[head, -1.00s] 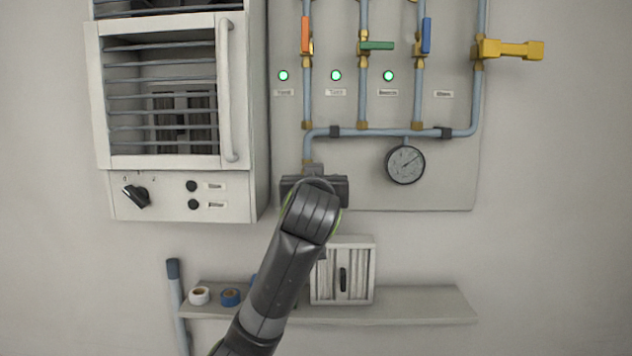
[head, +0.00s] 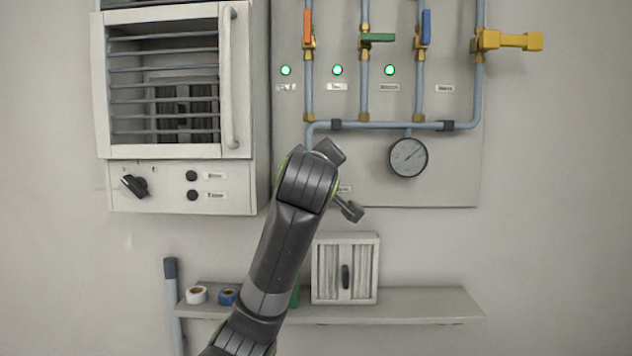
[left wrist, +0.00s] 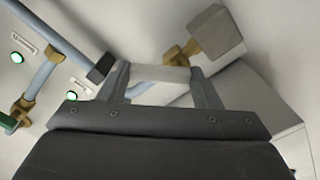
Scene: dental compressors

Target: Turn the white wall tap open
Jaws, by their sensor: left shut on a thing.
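The white tap handle (left wrist: 163,74) shows in the left wrist view, between the two fingers of my left gripper (left wrist: 160,84). The fingers are shut on it. A brass fitting (left wrist: 180,55) and a pale grey block (left wrist: 214,32) sit just beyond it, close to the wall panel. In the head view my left gripper (head: 340,182) is tilted diagonally, and my arm hides the tap below the lower left bend of the blue pipe. My right gripper is in neither view.
Above are orange (head: 307,27), green (head: 378,38), blue (head: 427,28) and yellow (head: 515,41) valve handles. A pressure gauge (head: 408,157) hangs right of my gripper. A barred cabinet (head: 180,184) stands left. Below, a shelf (head: 420,304) carries a small box (head: 345,268) and tape rolls.

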